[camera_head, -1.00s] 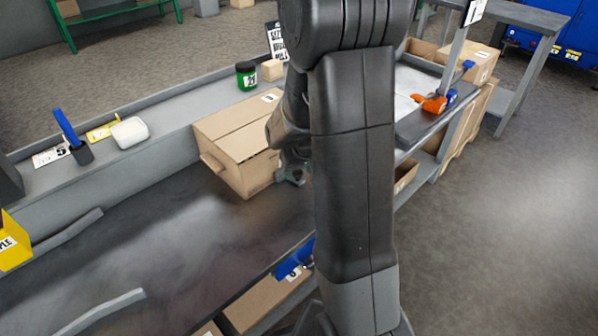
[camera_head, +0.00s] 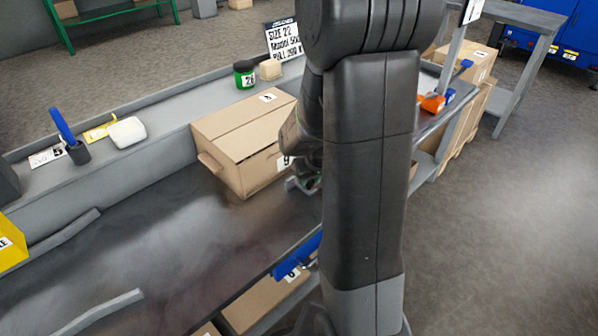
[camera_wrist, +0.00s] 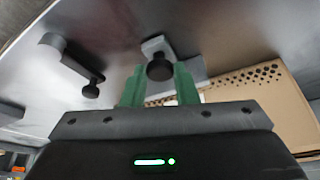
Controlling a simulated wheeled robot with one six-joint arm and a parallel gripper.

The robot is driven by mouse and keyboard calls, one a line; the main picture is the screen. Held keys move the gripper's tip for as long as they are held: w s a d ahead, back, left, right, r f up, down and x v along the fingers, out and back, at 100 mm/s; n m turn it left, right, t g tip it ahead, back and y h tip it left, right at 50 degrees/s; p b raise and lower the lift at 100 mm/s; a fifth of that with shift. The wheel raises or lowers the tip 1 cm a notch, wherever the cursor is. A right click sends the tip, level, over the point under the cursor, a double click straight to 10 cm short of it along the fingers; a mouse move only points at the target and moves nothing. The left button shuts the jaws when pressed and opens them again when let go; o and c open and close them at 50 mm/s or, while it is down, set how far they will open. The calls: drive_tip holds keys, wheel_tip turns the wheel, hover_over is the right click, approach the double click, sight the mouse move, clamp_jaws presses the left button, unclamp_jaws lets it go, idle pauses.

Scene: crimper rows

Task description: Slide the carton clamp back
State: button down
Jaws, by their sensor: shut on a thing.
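The carton (camera_head: 228,150) is a closed brown box on the dark bench in the head view. In the wrist view its perforated face (camera_wrist: 262,95) is at the right. The carton clamp shows in the wrist view as a light grey bracket (camera_wrist: 153,46) with a round black knob (camera_wrist: 160,68). My gripper (camera_wrist: 160,80) has green fingers on either side of this knob and is shut on it. In the head view my gripper (camera_head: 303,184) is at the carton's right end, partly hidden by my arm, and the clamp cannot be made out there.
A black crank-like handle (camera_wrist: 72,62) sits left of the knob in the wrist view. Loose grey strips (camera_head: 98,313) and a yellow bin (camera_head: 10,245) are at the bench's left. The back ledge holds a green-black jar (camera_head: 245,75) and a white block (camera_head: 127,132).

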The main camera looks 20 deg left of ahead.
drive_tip(key=s+d, duration=0.1)
drive_tip(key=d, duration=0.3)
drive_tip(key=s+d+b, duration=0.1)
drive_tip(key=d, duration=0.1)
drive_tip(key=shift+s, duration=0.3)
drive_tip(key=c, duration=1.1)
unclamp_jaws()
drive_tip(key=shift+d, duration=0.2)
drive_tip(key=p+v, duration=0.4)
drive_tip(key=v, duration=1)
drive_tip(key=shift+a+f, duration=0.1)
drive_tip(key=shift+f, duration=0.05)
drive_tip(key=b+x, duration=0.4)
drive_tip(key=x, duration=0.9)
drive_tip(key=shift+w+a+f, duration=0.2)
drive_tip(key=shift+a+f, duration=0.05)
